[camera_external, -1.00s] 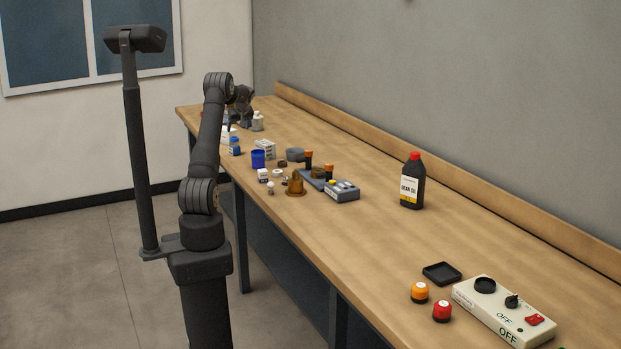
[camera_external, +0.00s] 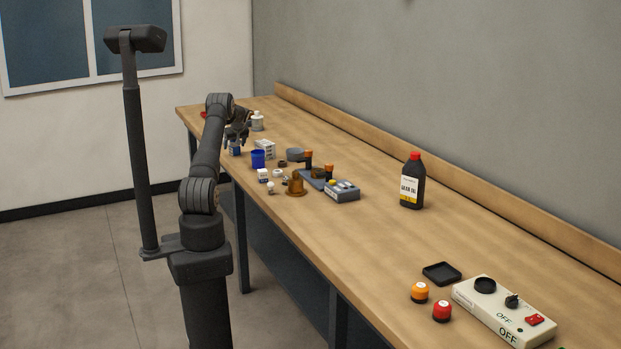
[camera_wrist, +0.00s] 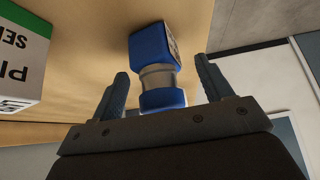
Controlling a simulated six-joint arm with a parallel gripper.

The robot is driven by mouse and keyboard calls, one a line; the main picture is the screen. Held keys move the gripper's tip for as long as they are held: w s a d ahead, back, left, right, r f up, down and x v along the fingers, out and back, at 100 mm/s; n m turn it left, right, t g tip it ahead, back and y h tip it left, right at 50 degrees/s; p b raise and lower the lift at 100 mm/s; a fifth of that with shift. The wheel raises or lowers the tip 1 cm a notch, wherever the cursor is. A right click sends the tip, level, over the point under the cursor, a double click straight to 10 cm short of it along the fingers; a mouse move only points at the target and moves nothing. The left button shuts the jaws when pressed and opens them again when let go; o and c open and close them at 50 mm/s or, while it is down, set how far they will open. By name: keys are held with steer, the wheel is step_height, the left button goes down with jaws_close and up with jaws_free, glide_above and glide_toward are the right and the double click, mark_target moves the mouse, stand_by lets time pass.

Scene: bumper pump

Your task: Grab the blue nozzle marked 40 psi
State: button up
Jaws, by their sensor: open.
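The blue nozzle (camera_wrist: 155,48) shows in the wrist view, with a blue block at its far end, a grey metallic collar and a blue lower part. One face has a small pale label that I cannot read. My gripper (camera_wrist: 161,84) is open, with one finger on each side of the nozzle's lower part and visible gaps between. In the external view my gripper (camera_external: 241,133) is low over the far end of the bench. A small blue item (camera_external: 236,151) just below it may be the nozzle; I cannot tell.
A white box with a green band (camera_wrist: 20,62) is left in the wrist view. On the bench (camera_external: 400,245), a blue cup (camera_external: 258,158), a brown bell-shaped part (camera_external: 296,184) and a grey box (camera_external: 342,191) stand nearby. A dark bottle (camera_external: 412,181) is farther right.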

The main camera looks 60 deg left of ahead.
steer(key=shift+a+f, duration=0.25)
steer(key=shift+f, duration=0.2)
steer(key=c, duration=1.3)
steer(key=shift+r, duration=0.15)
